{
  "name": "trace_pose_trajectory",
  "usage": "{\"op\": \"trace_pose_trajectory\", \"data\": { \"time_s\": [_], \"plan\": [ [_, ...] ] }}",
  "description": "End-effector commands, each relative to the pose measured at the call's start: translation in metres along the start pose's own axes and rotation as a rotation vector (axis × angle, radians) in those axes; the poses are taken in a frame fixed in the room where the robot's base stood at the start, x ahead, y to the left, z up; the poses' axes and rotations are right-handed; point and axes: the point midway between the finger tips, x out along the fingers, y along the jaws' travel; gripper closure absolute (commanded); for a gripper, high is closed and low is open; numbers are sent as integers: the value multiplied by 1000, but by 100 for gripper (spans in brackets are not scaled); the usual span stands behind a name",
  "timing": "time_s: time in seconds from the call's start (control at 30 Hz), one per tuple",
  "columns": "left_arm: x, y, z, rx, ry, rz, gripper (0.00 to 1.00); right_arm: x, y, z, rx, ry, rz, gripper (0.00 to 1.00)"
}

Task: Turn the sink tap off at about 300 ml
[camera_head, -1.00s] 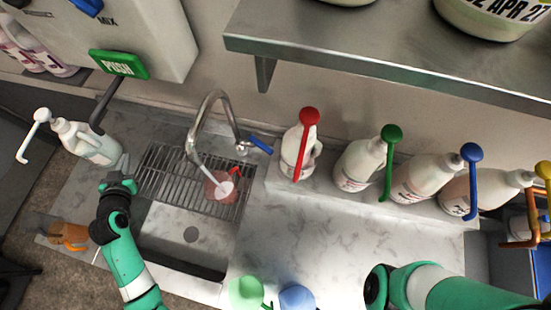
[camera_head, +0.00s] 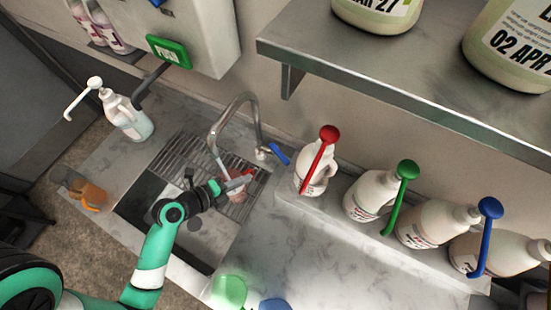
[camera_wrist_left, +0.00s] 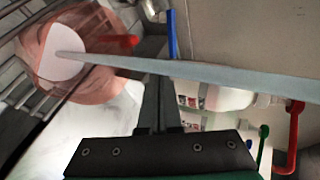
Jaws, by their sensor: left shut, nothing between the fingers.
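The sink tap has a curved metal spout (camera_head: 238,101) with a blue lever (camera_head: 279,154) at its base. A pale stream (camera_head: 218,162) runs from the spout into a reddish see-through jug with a red handle on the sink grate. In the left wrist view the jug (camera_wrist_left: 104,88) is at the left, with a pale disc inside; its fill level cannot be read. My left gripper (camera_head: 248,178) is shut and empty, over the jug and short of the lever. The lever (camera_wrist_left: 171,35) also shows beyond its fingertips in the wrist view. My right gripper is out of view.
Pump bottles, with red (camera_head: 329,133), green (camera_head: 408,170) and blue (camera_head: 490,208) heads, stand on a ledge right of the tap. A metal shelf (camera_head: 400,90) overhangs the back. A white pump bottle (camera_head: 127,119) and an orange jug (camera_head: 92,196) are left of the sink.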

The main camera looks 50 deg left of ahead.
Motion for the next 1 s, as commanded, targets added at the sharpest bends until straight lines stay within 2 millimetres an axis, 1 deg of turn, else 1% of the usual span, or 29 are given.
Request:
{"op": "trace_pose_trajectory", "data": {
  "time_s": [0.03,0.2,0.23,0.27,0.43,0.5,0.6,0.7,1.0],
  "plan": [
    [12,7,-1,6,3,-4,100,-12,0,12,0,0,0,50],
    [48,7,-1,5,3,-6,100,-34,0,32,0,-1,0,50],
    [50,0,-1,1,3,-2,100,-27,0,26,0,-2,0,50],
    [56,0,-1,1,3,-1,100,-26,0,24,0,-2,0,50],
    [93,-1,-1,0,1,-1,100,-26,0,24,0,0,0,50],
    [102,-10,0,0,1,-2,100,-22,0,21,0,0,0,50],
    [114,-16,0,-1,0,-3,100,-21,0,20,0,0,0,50],
    [120,-19,0,-2,-2,-1,100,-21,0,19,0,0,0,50],
    [123,-20,0,-2,-2,-1,100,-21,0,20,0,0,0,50]
  ]
}}
